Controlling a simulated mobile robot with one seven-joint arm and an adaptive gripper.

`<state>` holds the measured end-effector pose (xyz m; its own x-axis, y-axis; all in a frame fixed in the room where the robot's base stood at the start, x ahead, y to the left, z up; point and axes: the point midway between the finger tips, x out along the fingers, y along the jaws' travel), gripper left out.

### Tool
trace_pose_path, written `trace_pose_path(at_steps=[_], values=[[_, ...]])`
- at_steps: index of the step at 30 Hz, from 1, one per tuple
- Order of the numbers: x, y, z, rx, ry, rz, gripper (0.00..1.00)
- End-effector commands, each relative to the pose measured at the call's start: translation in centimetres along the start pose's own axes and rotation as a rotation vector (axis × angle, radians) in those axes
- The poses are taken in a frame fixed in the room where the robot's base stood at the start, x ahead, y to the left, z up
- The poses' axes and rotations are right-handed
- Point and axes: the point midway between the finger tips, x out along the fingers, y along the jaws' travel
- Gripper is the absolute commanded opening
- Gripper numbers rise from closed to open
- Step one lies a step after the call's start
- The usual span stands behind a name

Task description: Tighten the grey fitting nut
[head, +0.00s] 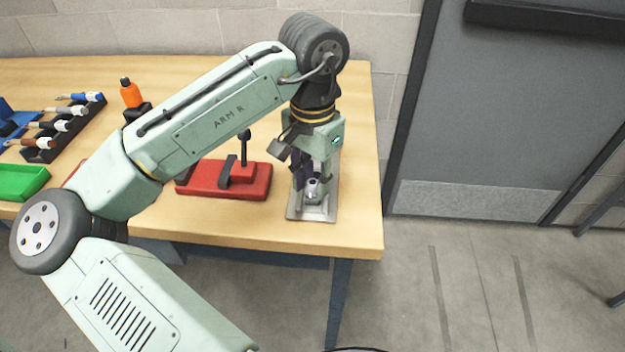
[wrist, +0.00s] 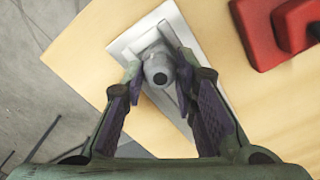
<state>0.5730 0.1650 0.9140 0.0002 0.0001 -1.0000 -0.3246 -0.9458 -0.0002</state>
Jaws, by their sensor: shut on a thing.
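The grey fitting nut (wrist: 158,72) stands on a light metal base plate (wrist: 125,44) near the right end of the bench. In the head view the fitting (head: 313,188) shows below my gripper (head: 305,180), with the plate (head: 325,213) under it. My gripper points down, and in the wrist view its two fingers (wrist: 160,80) sit on either side of the fitting, shut on it. The dark round opening in the fitting's top faces the wrist camera. The fingers hide the fitting's sides, so I cannot see its thread.
A red fixture (head: 225,180) with an upright black handle stands left of the plate. Farther left are an orange bottle (head: 131,93), a rack of screwdrivers (head: 65,130) and a green tray (head: 22,182). The bench's right edge is close to the plate, with open floor beyond.

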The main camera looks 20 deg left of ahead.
Motion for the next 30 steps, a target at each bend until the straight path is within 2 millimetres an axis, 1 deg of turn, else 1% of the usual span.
trace_pose_path(at_steps=[2, 5, 10, 12, 30], values=[[-0.01, 0.01, 0.0, 0.003, 0.0, 0.0, 0.1], [-0.15, 0.08, -0.04, 0.07, 0.002, 0.004, 0.1], [-0.15, 0.15, -0.09, 0.348, 0.004, 0.006, 0.1], [-0.44, 0.01, 0.01, 0.457, 0.0, 0.002, 0.1], [0.01, -0.04, -0.01, 1.41, 0.0, -0.001, 0.1]])
